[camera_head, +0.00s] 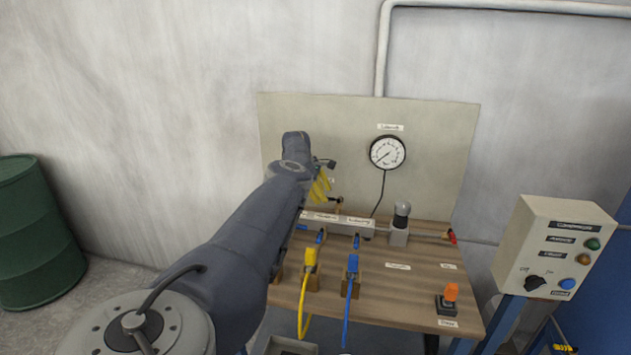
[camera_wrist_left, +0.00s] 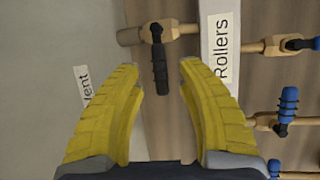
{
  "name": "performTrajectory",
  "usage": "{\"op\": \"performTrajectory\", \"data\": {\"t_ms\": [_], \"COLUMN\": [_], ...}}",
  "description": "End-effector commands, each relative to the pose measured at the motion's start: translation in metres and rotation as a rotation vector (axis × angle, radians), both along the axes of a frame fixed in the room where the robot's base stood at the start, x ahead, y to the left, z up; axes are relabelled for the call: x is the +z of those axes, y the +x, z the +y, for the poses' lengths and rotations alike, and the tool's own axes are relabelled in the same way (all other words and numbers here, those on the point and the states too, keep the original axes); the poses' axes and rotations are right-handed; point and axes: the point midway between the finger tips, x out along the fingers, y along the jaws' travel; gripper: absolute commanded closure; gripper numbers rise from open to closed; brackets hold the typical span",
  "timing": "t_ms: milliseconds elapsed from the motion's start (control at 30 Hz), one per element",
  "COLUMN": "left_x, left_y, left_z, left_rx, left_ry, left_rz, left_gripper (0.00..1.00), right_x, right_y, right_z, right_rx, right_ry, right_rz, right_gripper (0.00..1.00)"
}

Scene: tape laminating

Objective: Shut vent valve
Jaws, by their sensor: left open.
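The vent valve shows in the left wrist view as a brass-coloured body with a black lever handle (camera_wrist_left: 161,68). The handle runs down the picture, across the line of the pipe stub. A partly covered label ending in "ent" (camera_wrist_left: 84,88) is on the grey panel to its left. My left gripper (camera_wrist_left: 161,80) is open, its yellow fingers on either side of the handle in the picture; no contact shows. In the head view the left gripper (camera_head: 320,187) is in front of the back panel, above a small black handle (camera_head: 336,199). My right gripper is not in view.
A manifold labelled "Rollers" (camera_wrist_left: 221,48) has blue-handled valves (camera_wrist_left: 288,102) on its right side. A gauge (camera_head: 387,153) hangs on the back panel. Yellow (camera_head: 311,257) and blue (camera_head: 352,263) plugs with hoses stand on the wooden bench (camera_head: 398,305). A control box (camera_head: 553,250) stands right.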

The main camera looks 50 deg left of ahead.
Motion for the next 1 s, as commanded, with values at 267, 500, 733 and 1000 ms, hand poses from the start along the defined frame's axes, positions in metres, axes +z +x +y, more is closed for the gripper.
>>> {"op": "performTrajectory", "data": {"t_ms": [267,500,733,1000], "left_x": [0.035,0.071,0.093,0.100], "left_y": [-0.012,-0.028,-0.037,-0.041], "left_z": [0.007,0.015,0.019,0.020], "left_rx": [0.003,0.002,-0.001,-0.001], "left_ry": [0.001,0.000,0.000,0.000], "left_rz": [-0.004,-0.003,-0.002,-0.002], "left_gripper": [0.63,0.63,0.63,0.63], "right_x": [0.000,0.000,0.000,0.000], "right_y": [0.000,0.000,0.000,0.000], "right_z": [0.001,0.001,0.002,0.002], "right_rx": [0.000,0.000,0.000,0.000], "right_ry": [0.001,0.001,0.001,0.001], "right_rz": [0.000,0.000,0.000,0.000], "right_gripper": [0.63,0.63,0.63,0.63]}}
